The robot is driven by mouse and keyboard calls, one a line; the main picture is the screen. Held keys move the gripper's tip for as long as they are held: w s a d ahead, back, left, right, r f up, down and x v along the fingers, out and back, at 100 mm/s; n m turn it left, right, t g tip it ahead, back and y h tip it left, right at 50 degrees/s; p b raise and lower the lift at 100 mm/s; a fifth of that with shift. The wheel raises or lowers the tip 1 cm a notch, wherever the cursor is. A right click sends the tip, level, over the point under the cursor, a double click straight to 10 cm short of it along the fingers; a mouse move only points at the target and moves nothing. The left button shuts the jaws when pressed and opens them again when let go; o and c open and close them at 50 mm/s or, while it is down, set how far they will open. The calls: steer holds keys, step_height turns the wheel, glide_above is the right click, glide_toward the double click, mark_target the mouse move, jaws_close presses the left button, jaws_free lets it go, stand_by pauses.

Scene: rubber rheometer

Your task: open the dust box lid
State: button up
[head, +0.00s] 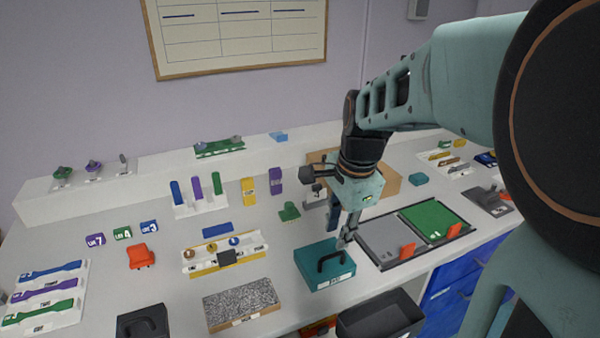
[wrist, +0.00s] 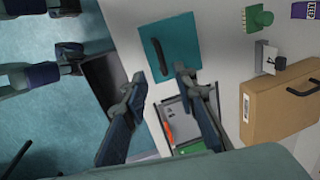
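A teal box (head: 313,281) with a black arched handle (head: 333,259) on its flat lid stands near the table's front edge. I take it for the dust box; its label is too small to read. The lid lies shut. In the wrist view the teal lid (wrist: 190,45) is at the top, with its handle (wrist: 162,56) left of its middle. My gripper (head: 344,240) is over the right side of the box, pointing down. In the wrist view its two fingers (wrist: 161,74) are spread with nothing between them. I cannot tell whether they touch the lid.
A grey and green panel tray (head: 382,268) with orange tabs lies just right of the box. A dark open bin (head: 380,318) is in front, below the table edge. A speckled block (head: 240,301) and a yellow-white rack (head: 206,261) lie left. A cardboard box (wrist: 285,107) stands behind.

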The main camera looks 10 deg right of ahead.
mark_target(331, 255)
steer(key=f, duration=0.2)
steer(key=w+f, duration=0.1)
steer(key=f, duration=0.4)
steer(key=shift+w+a+f+b, duration=0.25)
steer(key=shift+w+f+b, duration=0.05)
steer(key=shift+c, duration=0.3)
jaws_close()
